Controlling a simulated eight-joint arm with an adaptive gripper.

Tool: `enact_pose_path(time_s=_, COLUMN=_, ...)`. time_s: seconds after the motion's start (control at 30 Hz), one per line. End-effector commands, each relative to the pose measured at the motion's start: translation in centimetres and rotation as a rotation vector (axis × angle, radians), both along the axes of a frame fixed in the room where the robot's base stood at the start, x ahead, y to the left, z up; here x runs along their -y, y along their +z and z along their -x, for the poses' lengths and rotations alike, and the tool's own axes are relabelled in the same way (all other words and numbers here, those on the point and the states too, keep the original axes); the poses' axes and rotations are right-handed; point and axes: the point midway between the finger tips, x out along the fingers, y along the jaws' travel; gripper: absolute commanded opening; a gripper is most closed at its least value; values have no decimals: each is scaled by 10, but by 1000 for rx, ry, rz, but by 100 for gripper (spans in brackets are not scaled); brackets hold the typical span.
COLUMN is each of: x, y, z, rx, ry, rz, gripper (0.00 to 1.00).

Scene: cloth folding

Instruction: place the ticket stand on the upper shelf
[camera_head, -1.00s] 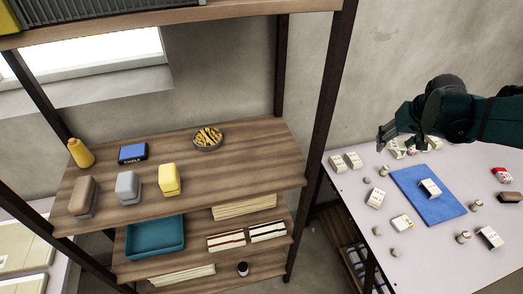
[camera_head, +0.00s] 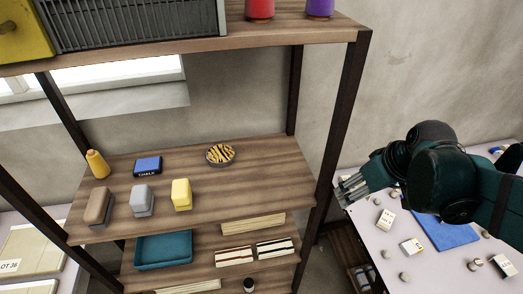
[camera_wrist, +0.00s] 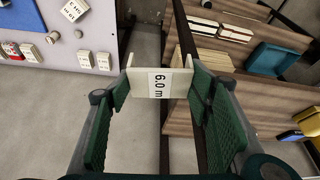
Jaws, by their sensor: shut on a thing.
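A cream ticket stand marked "6.0 m" (camera_wrist: 158,84) is between the green finger pads of my gripper (camera_wrist: 161,92) in the wrist view. My gripper is shut on it and holds it in the air. In the head view my gripper (camera_head: 352,190) is at the left edge of the white table, right of the shelf unit's dark front post; the stand is hard to make out there. The top shelf board (camera_head: 270,37) carries a red spool (camera_head: 259,9), a purple spool (camera_head: 320,9) and a grey ribbed box (camera_head: 135,22). The wooden shelf below it (camera_head: 260,180) holds small items.
On that lower shelf are a yellow bottle (camera_head: 97,164), blue box (camera_head: 147,166), bowl (camera_head: 220,154) and brown, grey and yellow blocks; its right part is clear. A dark post (camera_head: 342,110) stands between my gripper and the shelves. Several small stands lie on the table (camera_head: 385,243).

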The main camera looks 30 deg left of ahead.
Motion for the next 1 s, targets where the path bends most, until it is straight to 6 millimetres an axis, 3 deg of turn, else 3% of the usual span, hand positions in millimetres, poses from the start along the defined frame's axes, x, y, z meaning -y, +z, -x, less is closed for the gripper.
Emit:
enact_pose_path(time_s=0.13, x=-14, y=6, z=27, rx=0, ry=48, rz=0, gripper=40)
enact_pose_path(time_s=1.0, x=-84, y=47, z=125, rx=0, ry=103, rz=0, gripper=40)
